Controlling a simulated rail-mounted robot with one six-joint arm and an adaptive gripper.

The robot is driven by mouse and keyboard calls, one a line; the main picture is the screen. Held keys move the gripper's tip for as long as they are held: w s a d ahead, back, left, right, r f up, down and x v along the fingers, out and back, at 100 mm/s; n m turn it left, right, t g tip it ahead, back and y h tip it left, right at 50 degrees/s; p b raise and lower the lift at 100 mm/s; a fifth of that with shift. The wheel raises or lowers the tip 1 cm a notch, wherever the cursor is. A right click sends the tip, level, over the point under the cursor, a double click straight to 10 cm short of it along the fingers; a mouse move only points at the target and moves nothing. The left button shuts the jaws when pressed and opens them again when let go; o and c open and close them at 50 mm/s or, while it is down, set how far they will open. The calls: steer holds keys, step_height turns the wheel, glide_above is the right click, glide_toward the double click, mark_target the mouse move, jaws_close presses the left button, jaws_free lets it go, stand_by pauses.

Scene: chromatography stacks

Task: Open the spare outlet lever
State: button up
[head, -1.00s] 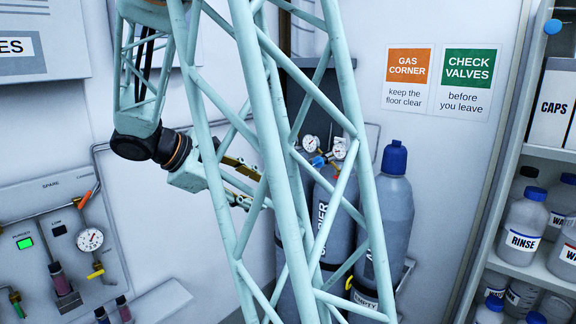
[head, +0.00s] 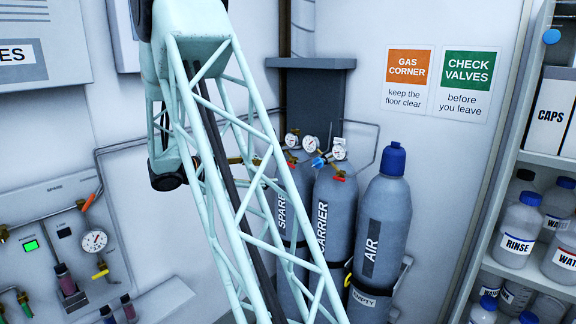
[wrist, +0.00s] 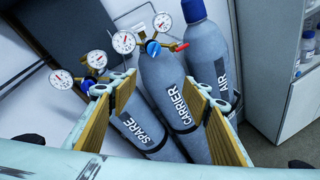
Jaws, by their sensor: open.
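The grey SPARE cylinder (head: 285,206) stands leftmost of three in the corner, with gauges and brass fittings on top. A small red lever (head: 292,164) shows at its outlet. In the wrist view, the SPARE cylinder (wrist: 143,128) lies between my fingers, and its regulator with two gauges and a blue knob (wrist: 88,85) is at upper left, partly behind the left finger; the red lever is hard to make out there. My gripper (wrist: 165,108) is open and empty, fingers spread either side of the cylinders.
The CARRIER cylinder (head: 332,215) stands close beside SPARE, with a blue knob and a red lever (wrist: 180,47). The AIR cylinder (head: 383,230) is further right. A wall panel (head: 58,250) with gauge and orange handle is at left; a bottle shelf (head: 548,155) at right.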

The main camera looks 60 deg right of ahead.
mark_target(290, 165)
steer(key=w+d+f+n+t+h+p, duration=0.1)
steer(key=w+d+f+n+h+p, duration=0.1)
steer(key=w+d+f, duration=0.2)
steer(key=w+d+f+n+t+h+p, duration=0.1)
steer(key=w+d+f+n, duration=0.2)
steer(key=d, duration=0.6)
steer(key=shift+w+d+f+h+p, duration=0.3)
steer(key=shift+w+f+h+p, duration=0.1)
steer(key=shift+w+f, duration=0.6)
steer(key=shift+r, duration=0.2)
steer(key=shift+s+d+p, duration=0.3)
steer(key=shift+d+p, duration=0.2)
steer(key=shift+d, duration=1.75)
steer(key=shift+s+d+p, duration=0.3)
steer(key=shift+d+p, duration=0.25)
steer(key=shift+d, duration=1.75)
steer(key=shift+s+d+p, duration=0.3)
steer(key=shift+d+p, duration=0.2)
steer(key=shift+d, duration=1.75)
steer(key=c, duration=0.8)
steer(key=shift+c, duration=0.2)
